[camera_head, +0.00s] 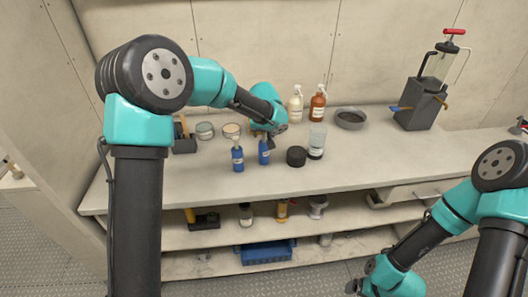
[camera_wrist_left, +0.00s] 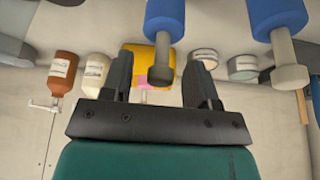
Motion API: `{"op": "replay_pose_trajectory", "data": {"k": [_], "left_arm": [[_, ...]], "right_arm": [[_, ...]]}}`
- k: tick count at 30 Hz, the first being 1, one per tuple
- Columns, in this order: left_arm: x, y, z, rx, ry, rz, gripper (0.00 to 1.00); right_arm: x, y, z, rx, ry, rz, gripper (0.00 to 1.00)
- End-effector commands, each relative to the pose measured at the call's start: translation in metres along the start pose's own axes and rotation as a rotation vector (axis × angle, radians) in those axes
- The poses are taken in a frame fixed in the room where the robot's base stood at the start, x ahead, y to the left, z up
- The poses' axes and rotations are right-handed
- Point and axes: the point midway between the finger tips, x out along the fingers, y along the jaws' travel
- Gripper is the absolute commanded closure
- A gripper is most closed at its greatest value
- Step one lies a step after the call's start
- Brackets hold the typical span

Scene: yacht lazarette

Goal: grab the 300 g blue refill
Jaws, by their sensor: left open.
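Two small blue bottles with pale grey tops stand upright on the worktop: a left one (camera_head: 238,159) and a right one (camera_head: 264,152). Their labels are too small to read for weight. My left gripper (camera_head: 270,132) is at the top of the right blue bottle. In the left wrist view, its open jaws (camera_wrist_left: 160,85) are on either side of that bottle's grey top (camera_wrist_left: 158,70), and the blue body (camera_wrist_left: 166,22) shows beyond. The other blue bottle (camera_wrist_left: 278,18) is outside the jaws. My right gripper (camera_head: 356,287) is low at the bottom, its jaws unclear.
A black round container (camera_head: 296,157) and a clear jar (camera_head: 317,142) stand right of the blue bottles. Cream (camera_head: 295,106) and brown (camera_head: 317,105) bottles stand behind, beside a grey bowl (camera_head: 350,119). The worktop's front (camera_head: 240,188) is clear. An open drawer (camera_head: 405,194) is below right.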

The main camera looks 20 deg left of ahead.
Motion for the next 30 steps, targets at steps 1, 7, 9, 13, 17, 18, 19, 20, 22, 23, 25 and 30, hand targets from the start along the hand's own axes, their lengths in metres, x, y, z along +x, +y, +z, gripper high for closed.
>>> {"op": "replay_pose_trajectory", "data": {"k": [1, 7, 9, 13, 17, 18, 19, 20, 22, 23, 25, 30], "left_arm": [[-0.0001, 0.0, 0.0, 0.0, 0.0, 0.0, 0.46], [-0.0002, 0.0, 0.0, 0.0, 0.0, 0.0, 0.51], [-0.0003, -0.0001, 0.0, 0.0, 0.0, 0.0, 0.57], [-0.0003, 0.0, 0.0, 0.0, 0.0, 0.0, 0.7], [-0.0003, 0.0, 0.0, 0.0, 0.0, 0.0, 0.82], [-0.0003, 0.0, 0.0, 0.0, 0.0, 0.0, 0.86], [-0.0003, 0.0, 0.0, 0.0, 0.0, 0.0, 0.89], [-0.0003, 0.0, 0.0, 0.0, 0.0, 0.0, 0.92], [-0.0003, 0.0, 0.0, 0.0, 0.0, 0.0, 0.98], [-0.0003, 0.0, 0.0, 0.0, 0.0, 0.0, 1.0], [-0.0003, 0.0, 0.0, 0.0, 0.0, 0.0, 1.0], [-0.0005, 0.0, -0.0002, 0.0, 0.001, 0.0, 1.0]], "right_arm": [[0.0, 0.0, 0.0, 0.0, 0.0, 0.0, 0.04], [0.0, 0.0, 0.0, 0.0, 0.0, 0.0, 0.04], [0.0, 0.0, 0.0, 0.0, 0.0, 0.0, 0.04], [0.0, 0.0, 0.0, 0.0, 0.0, 0.0, 0.04], [0.0, 0.0, 0.0, 0.0, 0.0, 0.0, 0.04], [0.0, 0.0, 0.0, 0.0, 0.0, 0.0, 0.04], [0.0, 0.0, 0.0, 0.0, 0.0, 0.0, 0.04], [0.0, 0.0, 0.0, 0.0, 0.0, 0.0, 0.04], [0.0, 0.0, 0.0, 0.0, 0.0, 0.0, 0.04], [0.0, 0.0, 0.0, 0.0, 0.0, 0.0, 0.04], [0.0, 0.0, 0.0, 0.0, 0.0, 0.0, 0.04], [0.0, 0.0, 0.0, 0.0, 0.0, 0.0, 0.04]]}}
